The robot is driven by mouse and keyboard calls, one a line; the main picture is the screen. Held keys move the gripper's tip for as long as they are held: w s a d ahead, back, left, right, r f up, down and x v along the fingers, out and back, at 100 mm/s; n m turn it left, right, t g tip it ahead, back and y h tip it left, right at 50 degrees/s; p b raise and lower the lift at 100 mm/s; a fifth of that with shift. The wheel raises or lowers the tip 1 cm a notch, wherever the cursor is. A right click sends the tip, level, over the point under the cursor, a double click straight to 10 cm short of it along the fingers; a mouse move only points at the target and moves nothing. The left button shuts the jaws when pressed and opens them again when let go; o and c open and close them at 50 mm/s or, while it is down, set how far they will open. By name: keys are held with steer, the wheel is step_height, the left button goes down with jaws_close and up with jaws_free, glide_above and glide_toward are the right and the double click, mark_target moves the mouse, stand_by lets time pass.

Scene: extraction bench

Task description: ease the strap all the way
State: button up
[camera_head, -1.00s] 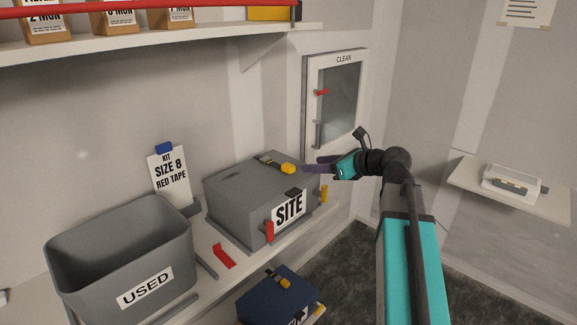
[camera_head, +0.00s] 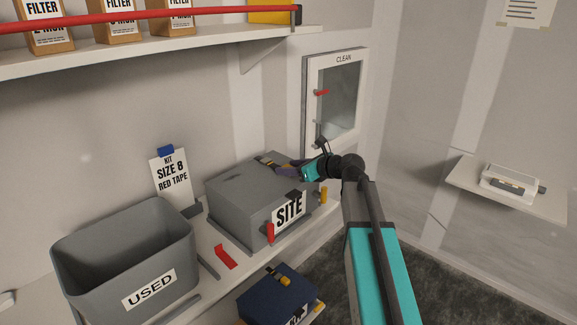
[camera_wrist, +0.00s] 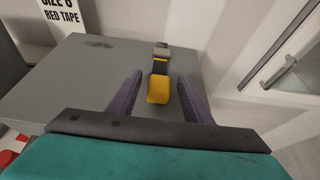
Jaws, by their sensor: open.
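The grey box marked SITE (camera_head: 240,200) stands on the bench with its lid shut. A short dark strap (camera_wrist: 159,68) with a buckle (camera_wrist: 161,50) and a yellow end tab (camera_wrist: 158,91) lies on its top. In the head view the buckle end (camera_head: 265,162) shows, and my gripper hides the tab. My gripper (camera_wrist: 160,79) is open, with one purple finger on each side of the yellow tab. I cannot tell whether either finger touches it. In the head view my gripper (camera_head: 284,169) is low over the box's right part.
A grey bin marked USED (camera_head: 125,250) stands at the left. A size card (camera_head: 170,178) stands behind. A red latch (camera_head: 271,233) and a yellow one (camera_head: 323,194) are at the SITE box. A dark blue box (camera_head: 275,292) sits lower. A CLEAN cabinet (camera_head: 335,100) is behind my gripper.

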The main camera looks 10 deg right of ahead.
mark_target(268, 161)
steer(key=shift+w+a+f, duration=0.15)
steer(key=shift+w+a, duration=0.15)
steer(key=shift+w, duration=0.05)
jaws_close()
steer(key=shift+w+a+p, duration=0.35)
steer(key=shift+w, duration=0.15)
steer(key=w+a, duration=0.1)
steer(key=w, duration=0.1)
steer(key=w+a+p, duration=0.1)
steer(key=w+a, duration=0.1)
jaws_free()
